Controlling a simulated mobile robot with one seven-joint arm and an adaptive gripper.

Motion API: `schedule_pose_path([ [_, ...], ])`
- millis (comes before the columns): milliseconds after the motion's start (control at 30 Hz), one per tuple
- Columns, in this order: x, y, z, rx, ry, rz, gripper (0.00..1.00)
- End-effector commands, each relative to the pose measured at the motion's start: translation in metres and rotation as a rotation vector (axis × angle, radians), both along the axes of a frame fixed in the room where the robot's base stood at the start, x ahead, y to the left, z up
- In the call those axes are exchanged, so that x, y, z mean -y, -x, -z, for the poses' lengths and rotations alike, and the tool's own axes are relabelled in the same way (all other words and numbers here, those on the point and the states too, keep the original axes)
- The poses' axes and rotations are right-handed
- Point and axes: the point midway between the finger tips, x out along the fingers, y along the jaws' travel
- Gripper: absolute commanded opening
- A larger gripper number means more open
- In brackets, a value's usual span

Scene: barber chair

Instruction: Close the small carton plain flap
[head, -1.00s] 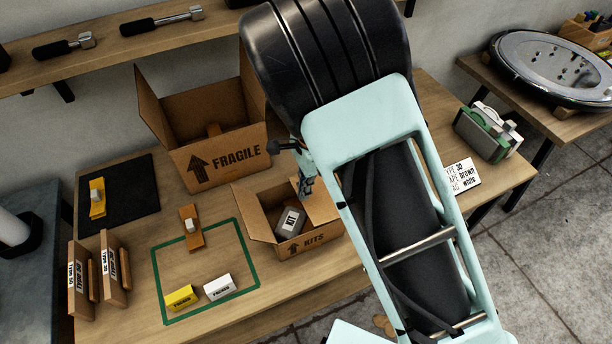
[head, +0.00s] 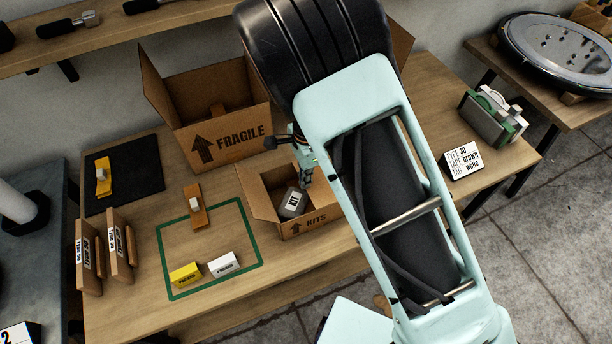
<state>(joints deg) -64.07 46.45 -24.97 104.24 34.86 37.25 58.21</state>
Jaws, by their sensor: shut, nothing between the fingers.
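The small carton (head: 303,228), marked KITS, stands open on the wooden table. A grey box labelled KIT (head: 293,202) lies inside it. Its left flap (head: 256,194) stands up and leans outward. Another flap shows in part at the right (head: 322,198), mostly hidden by my arm. I cannot tell which flap is the plain one. My gripper (head: 307,179) is small in view, shut and empty, over the back right part of the small carton. I cannot tell whether it touches a flap.
A large open carton (head: 215,145) marked FRAGILE stands behind. My arm hides the table's middle right.

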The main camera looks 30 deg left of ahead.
Motion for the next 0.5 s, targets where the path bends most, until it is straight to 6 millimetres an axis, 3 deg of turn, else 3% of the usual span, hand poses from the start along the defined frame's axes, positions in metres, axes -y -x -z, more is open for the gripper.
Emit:
schedule_pose_path([
  [267,0.0021,0.0032,0.0046,-0.007,0.006,-0.001,0.0],
  [500,0.0025,0.0039,-0.0048,-0.008,0.008,-0.002,0.0],
])
